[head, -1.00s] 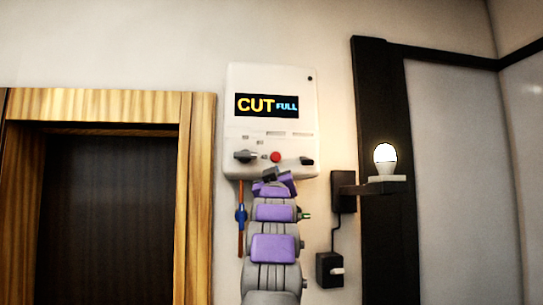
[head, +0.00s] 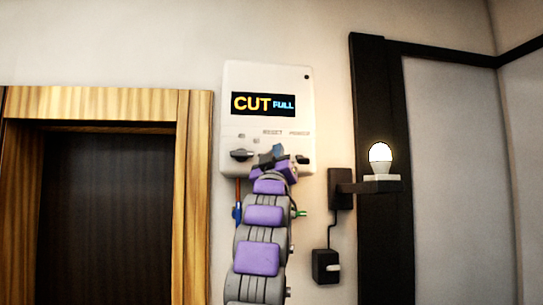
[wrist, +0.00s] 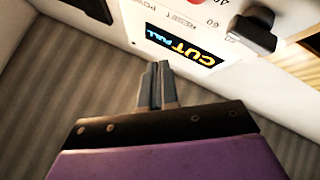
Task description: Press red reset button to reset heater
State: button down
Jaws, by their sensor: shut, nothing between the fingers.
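The white heater unit (head: 232,110) hangs on the wall, its display (head: 263,104) reading "CUT FULL". Below the display are a RESET label, a POWER label, a dark knob (head: 241,155) and a dark switch (head: 303,159). My gripper (head: 272,152) is in front of the lower panel and hides the red button in the head view. In the wrist view the red reset button (wrist: 194,2) just shows at the top edge. There my gripper (wrist: 156,68) is shut and empty, its tips near the panel by the display (wrist: 185,45). I cannot tell whether it touches.
The dark knob (wrist: 253,32) is right of the fingertips in the wrist view. A blue-handled pipe (head: 237,212) hangs below the unit. A wooden frame (head: 195,200) is on the left.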

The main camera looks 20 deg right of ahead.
jog(key=w+d+p, duration=0.2)
jog(key=w+p, duration=0.6)
jog(key=p, duration=0.2)
jog(key=shift+d, duration=0.15)
jog(key=shift+w+d+r+p, duration=0.15)
jog(key=shift+w+p, duration=0.05)
jog(key=shift+p, duration=0.3)
dwell(1.7)
jog(key=shift+w+d+p, duration=0.15)
jog(key=shift+w+p, duration=0.35)
jog(key=shift+p, duration=0.65)
dwell(1.5)
jog(key=shift+s+f+b, duration=0.2)
jog(key=shift+f+b, duration=0.05)
jog(key=shift+b, duration=0.35)
jog(key=shift+s+b, duration=0.2)
jog(key=shift+b, duration=0.25)
jog(key=shift+s+a+r+b, duration=0.15)
jog(key=shift+s+a+b, duration=0.1)
jog(key=shift+s+b, duration=0.35)
